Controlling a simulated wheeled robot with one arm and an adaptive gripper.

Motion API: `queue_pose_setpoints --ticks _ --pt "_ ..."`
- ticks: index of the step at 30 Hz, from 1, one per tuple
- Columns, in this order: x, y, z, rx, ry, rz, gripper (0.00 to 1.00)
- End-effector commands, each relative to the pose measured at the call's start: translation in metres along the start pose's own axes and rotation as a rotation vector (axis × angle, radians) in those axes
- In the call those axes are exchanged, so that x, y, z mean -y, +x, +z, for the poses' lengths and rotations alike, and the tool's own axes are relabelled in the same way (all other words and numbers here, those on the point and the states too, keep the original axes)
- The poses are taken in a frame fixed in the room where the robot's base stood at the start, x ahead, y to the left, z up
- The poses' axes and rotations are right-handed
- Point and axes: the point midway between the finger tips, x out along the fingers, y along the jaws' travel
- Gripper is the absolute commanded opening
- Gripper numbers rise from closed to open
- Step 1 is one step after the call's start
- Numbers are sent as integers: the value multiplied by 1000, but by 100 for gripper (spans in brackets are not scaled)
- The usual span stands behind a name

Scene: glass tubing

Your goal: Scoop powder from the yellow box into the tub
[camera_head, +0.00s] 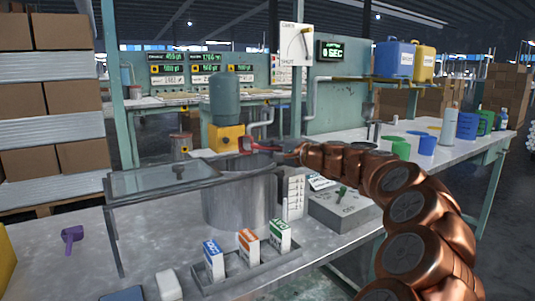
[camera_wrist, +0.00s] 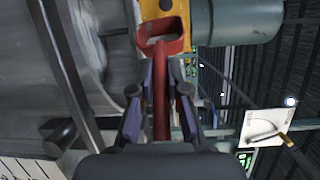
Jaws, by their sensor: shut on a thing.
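My gripper (camera_wrist: 160,91) is shut on the handle of a red scoop (camera_wrist: 160,38), which sticks out beyond the fingertips. In the head view the red scoop (camera_head: 250,147) is at the far side of the grey metal tub (camera_head: 236,207), about at rim height. I cannot tell whether powder is in it. The tub stands on the bench and also shows at the left of the wrist view (camera_wrist: 97,45); its inside is mostly hidden. The yellow box (camera_head: 226,138) stands behind the tub, under a green tank (camera_head: 232,98). It also shows just beyond the scoop in the wrist view (camera_wrist: 172,9).
A purple scoop (camera_head: 72,238) lies at the left of the bench. Small cartons with blue, orange and green labels (camera_head: 248,246) stand in a tray in front of the tub. A flat glass-topped frame (camera_head: 160,180) is left of the tub. A grey control box (camera_head: 343,207) is right.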

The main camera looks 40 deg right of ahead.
Motion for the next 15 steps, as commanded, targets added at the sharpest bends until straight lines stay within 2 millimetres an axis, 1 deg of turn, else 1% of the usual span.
queue_pose_setpoints --ticks 1,15 --pt "-2 0 0 0 -10 -5 0" --pt "-4 0 3 1 -94 -39 0"
